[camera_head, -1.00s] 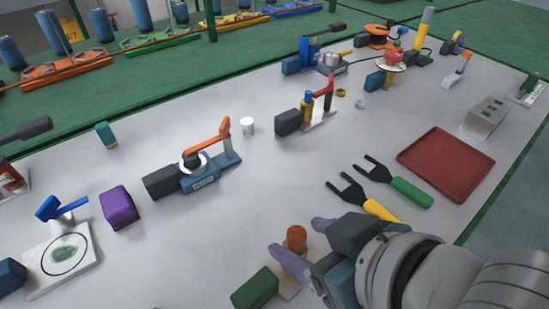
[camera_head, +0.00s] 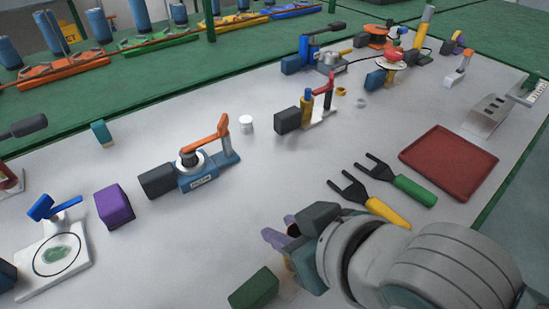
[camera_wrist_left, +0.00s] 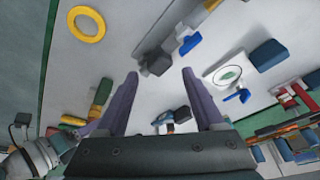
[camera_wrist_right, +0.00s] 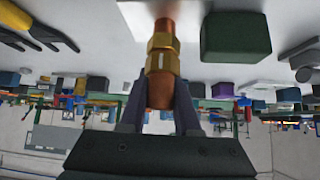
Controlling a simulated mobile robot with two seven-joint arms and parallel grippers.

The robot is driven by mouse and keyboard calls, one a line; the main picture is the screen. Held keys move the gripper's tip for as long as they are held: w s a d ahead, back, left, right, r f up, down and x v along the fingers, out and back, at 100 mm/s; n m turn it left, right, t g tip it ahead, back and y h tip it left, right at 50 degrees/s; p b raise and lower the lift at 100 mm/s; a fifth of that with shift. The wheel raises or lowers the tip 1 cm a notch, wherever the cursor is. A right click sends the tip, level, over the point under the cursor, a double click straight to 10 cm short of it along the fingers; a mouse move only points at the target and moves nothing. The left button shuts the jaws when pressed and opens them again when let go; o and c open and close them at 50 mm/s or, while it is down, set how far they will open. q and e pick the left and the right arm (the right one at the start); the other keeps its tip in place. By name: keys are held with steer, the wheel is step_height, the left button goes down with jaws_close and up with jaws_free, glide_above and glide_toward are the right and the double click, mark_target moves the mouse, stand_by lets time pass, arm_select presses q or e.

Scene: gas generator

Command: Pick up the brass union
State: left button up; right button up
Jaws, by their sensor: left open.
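The brass union (camera_wrist_right: 164,62) is a brass hex fitting with copper ends. In the right wrist view it sits between the two fingers of my right gripper (camera_wrist_right: 160,98), which flank its near copper end closely on both sides. In the head view my right gripper (camera_head: 282,234) is low at the front centre, its purple fingers close together, and it hides most of the union. I cannot tell whether the union still touches its white base. My left gripper (camera_wrist_left: 160,72) shows in the left wrist view, open and empty above the table.
A dark green block (camera_head: 254,289) lies just left of my right gripper, and also shows in the right wrist view (camera_wrist_right: 236,38). Two forked tools, yellow-handled (camera_head: 386,211) and green-handled (camera_head: 414,190), lie to its right. Beyond is a red tray (camera_head: 449,162). A blue toggle clamp (camera_head: 198,176) stands farther back.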

jaws_close()
stand_by(0.8)
